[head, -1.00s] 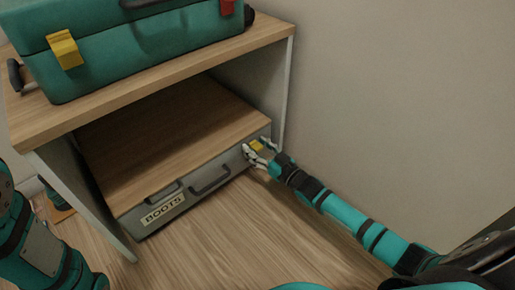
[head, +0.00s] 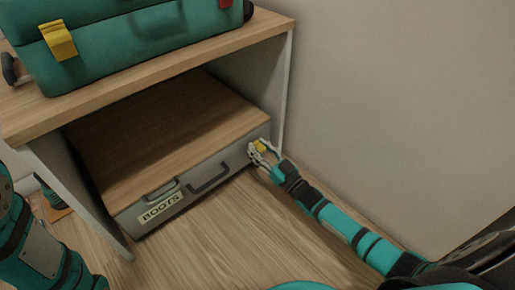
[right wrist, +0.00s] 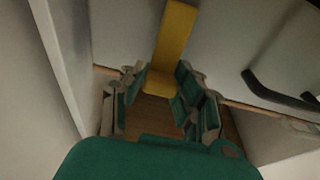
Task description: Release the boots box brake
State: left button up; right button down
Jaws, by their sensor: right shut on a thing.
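The boots box (head: 208,182) is a low grey box with a wooden lid and a "BOOTS" label (head: 161,208), standing on the floor under a wooden shelf. A yellow brake lever (head: 260,146) sits at the right end of its front. It also shows in the right wrist view (right wrist: 174,40), running down between the fingers. My right gripper (head: 262,153) is at the lever, with a finger on either side, shut on it; the fingers also show in the wrist view (right wrist: 160,88). My left arm shows at the left edge; its gripper is out of view.
A dark handle (head: 210,179) is on the box front, left of the lever. A green case (head: 130,45) with a yellow latch stands on the shelf (head: 190,55). The shelf's side panel and the wall are close on the right. The wooden floor before the box is clear.

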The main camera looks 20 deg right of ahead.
jog(key=shift+s+d+f+t+y, duration=0.15)
jog(key=shift+s+f+t+y, duration=0.15)
jog(key=shift+t, duration=0.45)
jog(key=shift+s+d+f+t+y, duration=0.2)
jog(key=shift+s+f+t, duration=0.2)
jog(key=shift+t, duration=0.35)
jog(key=c, duration=1)
grip_release()
jog(key=shift+a, duration=0.1)
jog(key=shift+o, duration=0.2)
jog(key=shift+r, duration=0.1)
notch_tip(320, 180, up, 10)
jog(key=shift+c, duration=0.4)
